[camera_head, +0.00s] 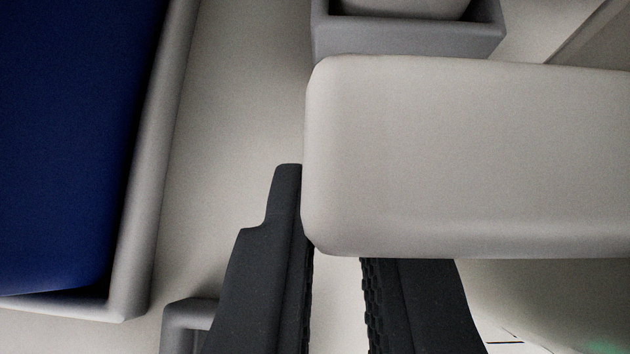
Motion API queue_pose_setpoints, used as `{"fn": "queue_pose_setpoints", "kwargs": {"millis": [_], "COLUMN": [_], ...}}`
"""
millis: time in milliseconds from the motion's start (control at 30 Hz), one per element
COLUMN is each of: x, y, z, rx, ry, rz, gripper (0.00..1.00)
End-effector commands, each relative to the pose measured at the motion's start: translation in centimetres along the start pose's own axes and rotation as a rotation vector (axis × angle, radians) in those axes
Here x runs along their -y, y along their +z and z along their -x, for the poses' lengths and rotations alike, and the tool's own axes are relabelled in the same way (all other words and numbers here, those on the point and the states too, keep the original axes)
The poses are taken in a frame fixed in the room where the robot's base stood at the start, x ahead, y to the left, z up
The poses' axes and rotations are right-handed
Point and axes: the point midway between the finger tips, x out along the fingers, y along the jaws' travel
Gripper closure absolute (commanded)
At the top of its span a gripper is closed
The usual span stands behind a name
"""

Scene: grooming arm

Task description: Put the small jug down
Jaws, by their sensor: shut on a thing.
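The small jug (465,160) appears to be the large pale, smooth, round-cornered body filling the right of the view. Its handle and mouth do not show clearly. My gripper (335,262) has two dark fingers with ridged inner faces, rising from the bottom edge. The left finger runs up against the jug's left edge. The jug hides the tip of the right finger. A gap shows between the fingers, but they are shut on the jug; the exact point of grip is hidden. Whether the jug touches the surface below cannot be told.
A grey-rimmed tray (128,262) with a dark blue inside lies at the left. A grey open box (345,40) with a pale rounded thing (400,8) in it stands at the top. A bare beige surface (235,85) shows between them. A small grey piece (188,315) sits at bottom left.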

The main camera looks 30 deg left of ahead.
Motion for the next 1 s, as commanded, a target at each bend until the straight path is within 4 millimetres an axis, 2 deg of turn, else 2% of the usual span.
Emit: {"fn": "queue_pose_setpoints", "kwargs": {"millis": [33,167,567,600,667,1000], "x": [0.0,-0.1,-0.1,-0.1,-0.1,-0.1], "y": [1.0,2.2,2.6,2.5,2.5,2.4], "z": [-0.7,-1.7,-2.0,-1.9,-1.9,-1.8], "rx": [0.002,0.001,0.0,0.0,0.0,0.001], "ry": [-0.001,0.001,0.002,0.001,0.001,0.002], "rz": [-0.004,-0.003,-0.001,-0.002,-0.002,-0.002], "gripper": [1.0,1.0,1.0,0.81,0.68,0.68]}}
